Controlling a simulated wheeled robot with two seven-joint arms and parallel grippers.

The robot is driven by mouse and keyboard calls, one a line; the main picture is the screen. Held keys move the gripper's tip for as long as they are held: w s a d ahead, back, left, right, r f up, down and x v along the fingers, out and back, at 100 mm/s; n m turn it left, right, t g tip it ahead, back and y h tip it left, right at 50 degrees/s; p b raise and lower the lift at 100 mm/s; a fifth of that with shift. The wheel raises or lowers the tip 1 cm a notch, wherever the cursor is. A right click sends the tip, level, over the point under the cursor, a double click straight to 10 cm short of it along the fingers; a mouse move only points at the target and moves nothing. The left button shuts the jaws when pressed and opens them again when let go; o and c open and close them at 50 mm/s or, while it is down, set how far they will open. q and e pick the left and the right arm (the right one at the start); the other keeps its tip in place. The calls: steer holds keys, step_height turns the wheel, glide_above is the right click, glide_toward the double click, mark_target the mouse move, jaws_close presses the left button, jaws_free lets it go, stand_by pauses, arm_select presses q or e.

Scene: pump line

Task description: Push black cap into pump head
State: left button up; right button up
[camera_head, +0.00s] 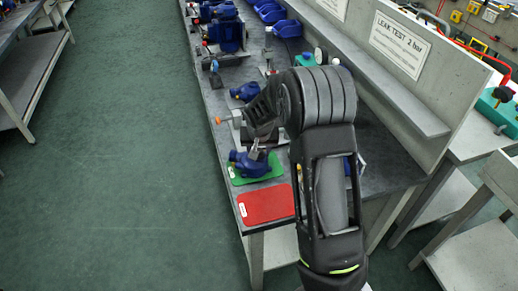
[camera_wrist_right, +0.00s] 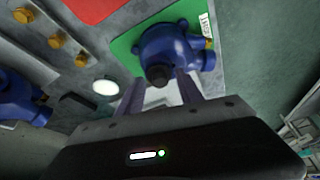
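A blue pump head (camera_head: 245,164) lies on a green mat (camera_head: 276,163) near the front end of the bench. It also shows in the right wrist view (camera_wrist_right: 180,45), on the green mat (camera_wrist_right: 127,47). A black cap (camera_wrist_right: 158,76) sits at the pump head's near side, facing my gripper; how deep it sits I cannot tell. My right gripper (camera_wrist_right: 161,86) is at the pump head, its two fingers apart, with the cap showing between and just beyond the tips. In the head view my right arm partly hides the gripper (camera_head: 257,148). My left gripper is not in view.
A red mat (camera_head: 267,206) lies bare in front of the green one. Another blue pump part (camera_head: 245,91) and several blue pumps stand farther back. Brass fittings (camera_wrist_right: 54,41) and a white disc (camera_wrist_right: 105,87) show in the wrist view. A wall panel (camera_head: 420,75) bounds the bench's right.

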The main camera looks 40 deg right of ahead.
stand_by(0.4)
steer(key=o, duration=0.6)
steer(key=shift+c, duration=0.2)
steer(key=p+v, duration=0.3)
steer(key=v, duration=0.3)
steer(key=shift+p, duration=0.4)
steer(key=v, duration=0.8)
steer(key=shift+b, duration=0.35)
